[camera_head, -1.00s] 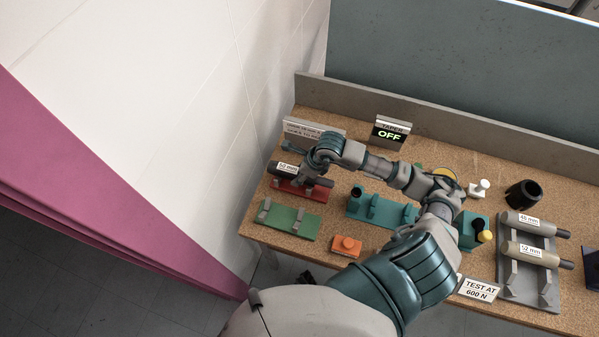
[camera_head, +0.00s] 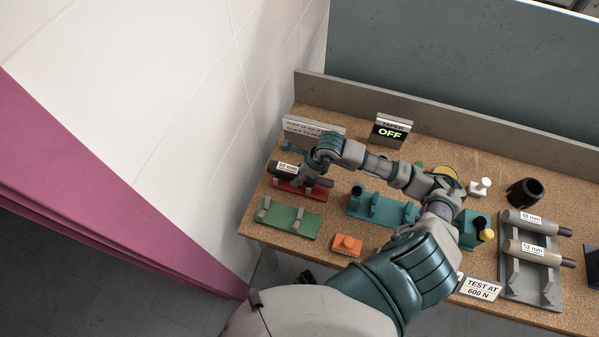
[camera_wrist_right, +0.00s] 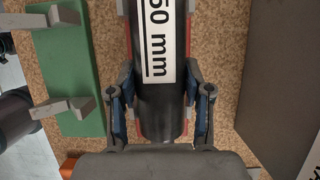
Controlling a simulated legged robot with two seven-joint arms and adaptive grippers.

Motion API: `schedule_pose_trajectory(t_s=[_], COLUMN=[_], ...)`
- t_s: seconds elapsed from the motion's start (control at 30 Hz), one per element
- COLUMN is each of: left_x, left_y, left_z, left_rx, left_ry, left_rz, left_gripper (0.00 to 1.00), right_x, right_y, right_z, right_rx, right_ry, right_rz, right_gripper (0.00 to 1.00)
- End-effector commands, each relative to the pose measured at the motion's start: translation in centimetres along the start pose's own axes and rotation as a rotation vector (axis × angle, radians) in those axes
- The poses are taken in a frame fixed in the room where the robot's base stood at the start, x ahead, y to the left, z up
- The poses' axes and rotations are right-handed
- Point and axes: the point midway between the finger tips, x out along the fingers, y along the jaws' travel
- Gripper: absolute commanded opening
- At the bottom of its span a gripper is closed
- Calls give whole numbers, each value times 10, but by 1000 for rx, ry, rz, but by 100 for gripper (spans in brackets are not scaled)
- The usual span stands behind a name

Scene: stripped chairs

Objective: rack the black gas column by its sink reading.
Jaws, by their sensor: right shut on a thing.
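The black gas column (camera_head: 325,183) lies along the red rack (camera_head: 308,194) at the left of the bench. Its white label reads 50 mm in the right wrist view, where the column (camera_wrist_right: 160,118) runs between the fingers with red rack edges below it. My right gripper (camera_head: 307,174) is shut on the column, one finger on each side. In the head view the wrist hides part of the column, and I cannot tell whether it touches the rack's cradles. The green rack (camera_head: 290,219) beside it is empty. My left gripper is not in view.
A grey rack (camera_head: 510,270) at right holds two grey columns. A teal fixture (camera_head: 385,210), orange block (camera_head: 347,244), black cup (camera_head: 524,192) and white knob (camera_head: 480,187) stand between. A display (camera_head: 391,131) reads OFF; a plate (camera_head: 480,288) reads TEST AT 600 N. A wall closes the left.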

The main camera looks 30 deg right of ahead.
Motion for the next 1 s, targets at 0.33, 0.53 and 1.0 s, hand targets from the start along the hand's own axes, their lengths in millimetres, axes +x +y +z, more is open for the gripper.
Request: schedule_pose_trajectory(t_s=[0.33, 0.53, 1.0], left_x=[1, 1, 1], left_y=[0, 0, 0], left_z=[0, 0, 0], left_rx=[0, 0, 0], left_ry=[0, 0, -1], left_rz=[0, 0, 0], left_gripper=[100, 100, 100], right_x=[0, -2, -92], right_y=[0, -1, -2], right_z=[0, -1, -1], right_rx=[0, 0, -2], right_ry=[-1, 2, 0], right_rz=[-1, 0, -3], right_gripper=[79, 79, 79])
